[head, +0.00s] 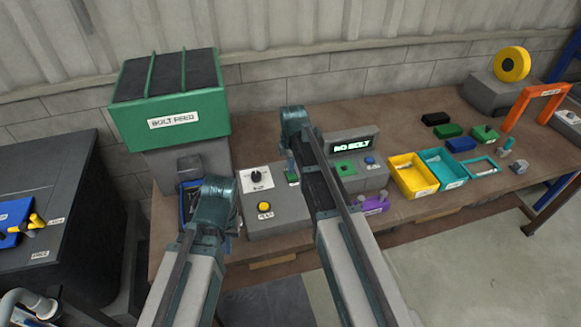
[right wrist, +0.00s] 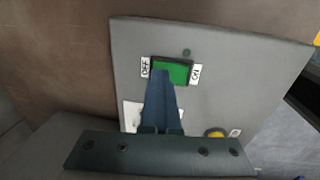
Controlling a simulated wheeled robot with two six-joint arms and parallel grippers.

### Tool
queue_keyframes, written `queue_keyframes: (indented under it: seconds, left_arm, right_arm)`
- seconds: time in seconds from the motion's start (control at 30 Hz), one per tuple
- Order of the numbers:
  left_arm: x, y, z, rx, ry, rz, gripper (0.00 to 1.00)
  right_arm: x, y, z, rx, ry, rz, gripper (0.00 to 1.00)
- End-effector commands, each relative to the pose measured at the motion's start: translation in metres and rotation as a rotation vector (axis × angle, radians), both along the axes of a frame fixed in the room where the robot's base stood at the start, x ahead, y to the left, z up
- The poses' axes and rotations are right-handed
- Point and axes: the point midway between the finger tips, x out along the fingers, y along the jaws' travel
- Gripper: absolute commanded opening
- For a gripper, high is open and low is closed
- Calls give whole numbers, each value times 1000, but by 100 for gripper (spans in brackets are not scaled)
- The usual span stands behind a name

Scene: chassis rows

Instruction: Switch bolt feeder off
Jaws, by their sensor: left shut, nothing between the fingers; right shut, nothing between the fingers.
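The bolt feeder (head: 170,120) is a green hopper labelled BOLT FEED at the left of the bench. Right of it is a grey control box (head: 272,215) with a dial and a yellow button. In the right wrist view, a green rocker switch (right wrist: 178,72) sits on this box between an OFF label (right wrist: 145,67) and an ON label (right wrist: 196,74). My right gripper (right wrist: 160,76) is shut and empty, its tips over the OFF end of the switch; I cannot tell whether they touch. My left gripper (head: 190,228) is shut and empty, near the bench's front edge.
A display box (head: 352,150) reading NO BOLT stands right of my right arm. Yellow (head: 412,178) and teal (head: 442,170) bins, small coloured blocks and an orange arch (head: 537,92) lie further right. A blue bin (head: 187,205) is below the feeder.

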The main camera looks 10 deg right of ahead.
Motion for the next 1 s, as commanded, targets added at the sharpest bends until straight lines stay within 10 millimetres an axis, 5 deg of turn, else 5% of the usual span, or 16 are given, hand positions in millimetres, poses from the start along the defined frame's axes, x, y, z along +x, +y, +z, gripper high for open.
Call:
queue_keyframes:
  seconds: [1.0]
  left_arm:
    - [0,0,3,0,0,0,0]
  right_arm:
    - [-16,0,3,0,1,0,0]
